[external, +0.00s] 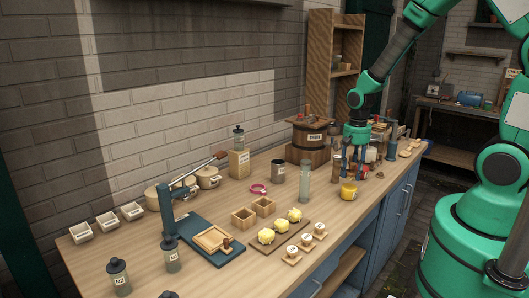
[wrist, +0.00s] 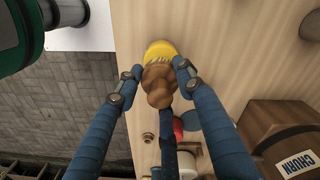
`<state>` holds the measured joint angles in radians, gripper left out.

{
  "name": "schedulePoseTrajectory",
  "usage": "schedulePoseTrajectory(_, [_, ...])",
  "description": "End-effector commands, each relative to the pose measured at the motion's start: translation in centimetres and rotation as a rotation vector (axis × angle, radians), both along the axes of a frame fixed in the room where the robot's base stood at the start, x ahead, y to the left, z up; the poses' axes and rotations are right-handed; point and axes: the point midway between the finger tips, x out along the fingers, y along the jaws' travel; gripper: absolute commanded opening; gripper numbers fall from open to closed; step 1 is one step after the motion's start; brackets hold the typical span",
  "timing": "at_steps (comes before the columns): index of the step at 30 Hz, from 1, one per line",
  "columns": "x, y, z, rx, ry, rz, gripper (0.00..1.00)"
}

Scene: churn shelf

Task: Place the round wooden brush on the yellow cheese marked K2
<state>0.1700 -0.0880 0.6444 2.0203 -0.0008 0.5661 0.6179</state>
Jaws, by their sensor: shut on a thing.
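My gripper (wrist: 153,80) is shut on the round wooden brush (wrist: 158,88), a brown turned knob with pale bristles showing at its upper edge in the wrist view. A yellow round cheese (wrist: 160,47) is partly hidden behind the brush. In the external view the cheese (external: 348,191) sits near the front edge of the worktop with a pale label, too small to read. My gripper (external: 351,170) is just above and behind it there. I cannot tell whether brush and cheese touch.
A wooden churn (external: 307,140) stands left of my gripper. A tall glass cylinder (external: 304,182) stands left of the cheese. Several small items crowd the worktop behind and right of it. Yellow lumps lie on a board (external: 263,248) nearer the camera.

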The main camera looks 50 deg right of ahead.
Motion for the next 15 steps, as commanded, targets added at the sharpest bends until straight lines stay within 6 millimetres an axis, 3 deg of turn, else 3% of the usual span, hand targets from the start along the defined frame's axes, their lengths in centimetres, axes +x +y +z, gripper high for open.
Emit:
schedulePoseTrajectory(7, [0.2,0.0,-2.9,0.000,0.001,0.000,0.11])
schedulePoseTrajectory(15, [0.2,0.0,-3.5,0.000,0.000,0.000,0.11])
